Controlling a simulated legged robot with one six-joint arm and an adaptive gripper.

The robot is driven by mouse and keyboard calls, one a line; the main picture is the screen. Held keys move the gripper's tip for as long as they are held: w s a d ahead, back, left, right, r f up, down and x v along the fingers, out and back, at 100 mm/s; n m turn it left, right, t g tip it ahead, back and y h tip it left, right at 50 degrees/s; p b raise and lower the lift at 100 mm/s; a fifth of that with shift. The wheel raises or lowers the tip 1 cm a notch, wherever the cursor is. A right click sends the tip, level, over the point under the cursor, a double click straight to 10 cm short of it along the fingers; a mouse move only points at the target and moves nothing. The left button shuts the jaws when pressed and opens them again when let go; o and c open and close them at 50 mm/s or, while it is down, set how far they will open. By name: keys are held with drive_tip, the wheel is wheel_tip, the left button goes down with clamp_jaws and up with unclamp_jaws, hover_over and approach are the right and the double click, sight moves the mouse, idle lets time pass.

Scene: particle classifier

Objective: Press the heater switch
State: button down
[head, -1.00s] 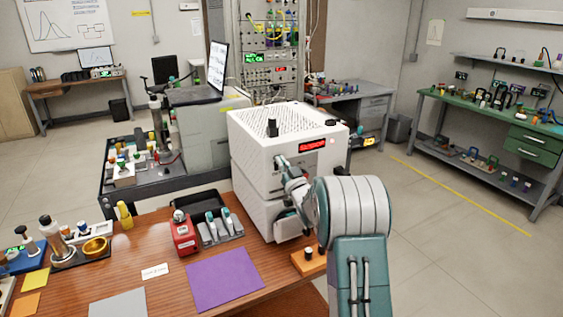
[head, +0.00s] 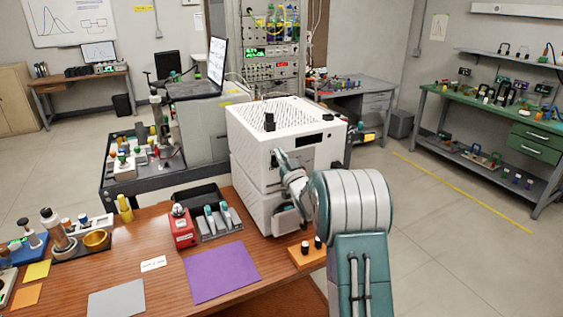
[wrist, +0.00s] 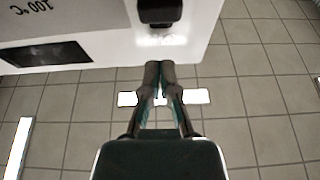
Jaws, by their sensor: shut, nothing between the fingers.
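The heater is a white box unit (head: 250,150) at the desk's right end in the head view, with a dark display (head: 313,141) on its front. In the wrist view its white front (wrist: 115,30) fills the top, with a "100 °C" label upside down and a dark display (wrist: 45,54). A black switch (wrist: 160,10) sticks out at the top centre. My gripper (wrist: 158,66) is shut and empty, its fingertips just below the switch in the picture, with a gap between. In the head view my arm hides part of the heater's front.
An orange block (head: 307,255) with black knobs sits at the desk edge beside my arm. A red device (head: 182,230), a dark tray (head: 220,222) and a purple mat (head: 221,272) lie left of the heater. Open floor (head: 455,230) lies to the right.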

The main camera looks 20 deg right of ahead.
drive_tip(key=shift+v, duration=4.5)
drive_tip(key=s+a+r+m+g+h, duration=0.1)
drive_tip(key=s+a+r+g+h, duration=0.2)
drive_tip(key=s+a+r+g, duration=0.45)
drive_tip(key=s+a+f+g, duration=0.2)
drive_tip(key=s+a+g, duration=0.1)
drive_tip(key=s, duration=0.6)
drive_tip(key=s+a+f+g+y, duration=0.1)
drive_tip(key=s+a+g, duration=0.2)
drive_tip(key=s, duration=0.7)
drive_tip(key=s+a+f+g+y, duration=0.1)
drive_tip(key=s+a+f+g, duration=0.1)
drive_tip(key=s+a, duration=0.4)
drive_tip(key=s+g, duration=0.1)
drive_tip(key=s, duration=0.3)
drive_tip(key=shift+f+n, duration=0.3)
drive_tip(key=shift+f, duration=0.05)
drive_tip(key=shift+d, duration=0.15)
